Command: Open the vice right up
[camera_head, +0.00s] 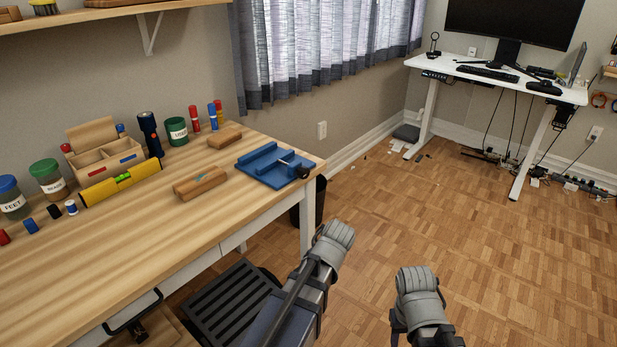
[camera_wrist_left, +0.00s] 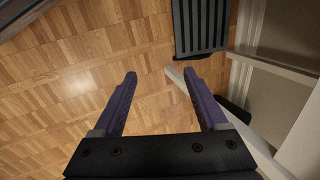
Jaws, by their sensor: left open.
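The blue vice (camera_head: 270,164) lies on the right end of the wooden workbench, near its corner. A metal screw and a dark handle (camera_head: 302,172) stick out at its right side. The vice is too small in the head view to tell how wide its jaws stand. My left gripper (camera_wrist_left: 160,73) is open in the left wrist view, with two purple fingers apart and only floor between them. It is away from the vice, which does not show there. In the head view both my arms are low in front of the bench, and neither gripper's fingers can be seen.
The wooden workbench (camera_head: 110,250) also bears two wooden blocks (camera_head: 200,182), a yellow spirit level (camera_head: 120,184), a torch (camera_head: 150,134), an organiser and labelled jars. A black slatted stool (camera_head: 226,306) stands against its front. Open parquet floor lies right, up to a white desk (camera_head: 500,78).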

